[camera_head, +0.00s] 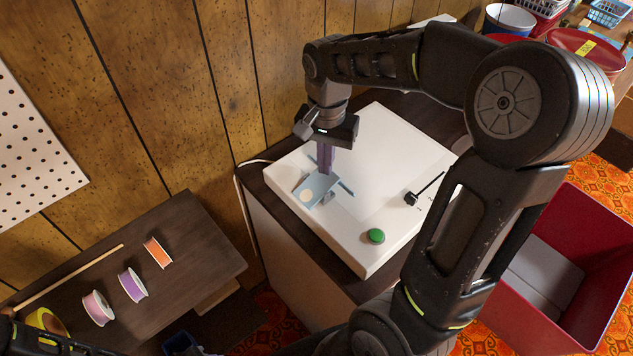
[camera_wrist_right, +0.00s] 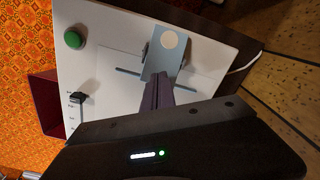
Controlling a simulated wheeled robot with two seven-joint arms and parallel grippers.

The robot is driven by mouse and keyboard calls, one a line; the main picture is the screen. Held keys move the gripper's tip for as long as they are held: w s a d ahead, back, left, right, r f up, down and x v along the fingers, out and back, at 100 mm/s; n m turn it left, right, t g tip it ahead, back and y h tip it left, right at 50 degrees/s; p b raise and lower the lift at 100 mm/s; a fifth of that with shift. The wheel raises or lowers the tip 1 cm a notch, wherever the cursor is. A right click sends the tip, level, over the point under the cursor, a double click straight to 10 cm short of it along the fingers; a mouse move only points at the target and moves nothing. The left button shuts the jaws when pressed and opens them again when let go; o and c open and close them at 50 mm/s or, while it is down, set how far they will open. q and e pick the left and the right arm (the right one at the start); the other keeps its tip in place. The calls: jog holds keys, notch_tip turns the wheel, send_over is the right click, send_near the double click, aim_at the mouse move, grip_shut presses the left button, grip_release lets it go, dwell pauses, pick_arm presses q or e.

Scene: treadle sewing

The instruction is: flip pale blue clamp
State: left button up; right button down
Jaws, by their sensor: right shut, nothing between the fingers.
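The pale blue clamp (camera_head: 317,189) is a flat plate with a pale round spot, on the white panel (camera_head: 385,135) over a thin dark slot. It also shows in the right wrist view (camera_wrist_right: 160,62), beyond my fingertips. My right gripper (camera_head: 326,172) points down at the clamp's far edge, its fingers shut with nothing between them. In the right wrist view the purple-grey fingers (camera_wrist_right: 157,97) overlap the clamp's near edge; I cannot tell whether they touch it. My left arm shows only as a dark part at the lower left corner, and its fingers cannot be made out.
The panel also carries a green button (camera_head: 376,236) and a black lever (camera_head: 411,198). A dark shelf (camera_head: 190,225) at left holds several spools, one orange (camera_head: 157,252), and a wooden rod (camera_head: 75,272). A red bin (camera_head: 590,240) stands at right. A wood-panelled wall rises behind.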

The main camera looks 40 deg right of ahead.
jog(key=shift+f+b, duration=0.55)
jog(key=shift+f, duration=0.3)
jog(key=shift+r, duration=0.1)
jog(key=shift+r+p, duration=2.9)
jog(key=shift+r, duration=0.6)
